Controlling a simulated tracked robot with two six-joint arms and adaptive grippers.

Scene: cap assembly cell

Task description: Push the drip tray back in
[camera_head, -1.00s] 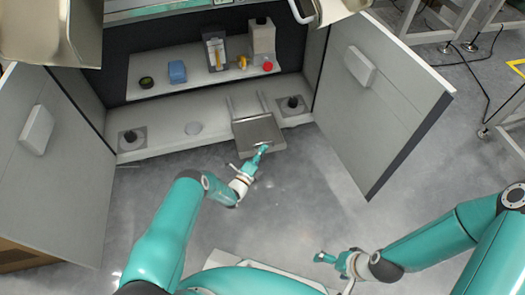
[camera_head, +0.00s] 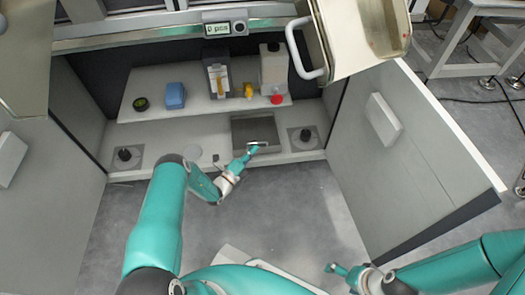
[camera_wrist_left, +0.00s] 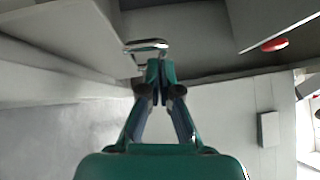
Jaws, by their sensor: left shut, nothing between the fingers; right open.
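The drip tray (camera_head: 254,130) is a dark grey metal tray on the cabinet's lower floor, with its front close to the floor's front edge. Its bright handle (camera_head: 260,145) also shows in the left wrist view (camera_wrist_left: 146,45). My left gripper (camera_head: 253,150) is shut and empty, with its fingertips at the tray's front by the handle. In the left wrist view the closed fingertips (camera_wrist_left: 160,68) are just beside the handle; I cannot tell whether they touch. My right gripper (camera_head: 335,268) is open and empty, low in front of the cabinet.
Open cabinet doors stand on both sides, the right one (camera_head: 405,150) large and close. The upper shelf (camera_head: 200,107) holds a blue box (camera_head: 175,95), a white jug (camera_head: 273,68) and a red cap (camera_head: 277,99). Dark knobs (camera_head: 305,135) flank the tray.

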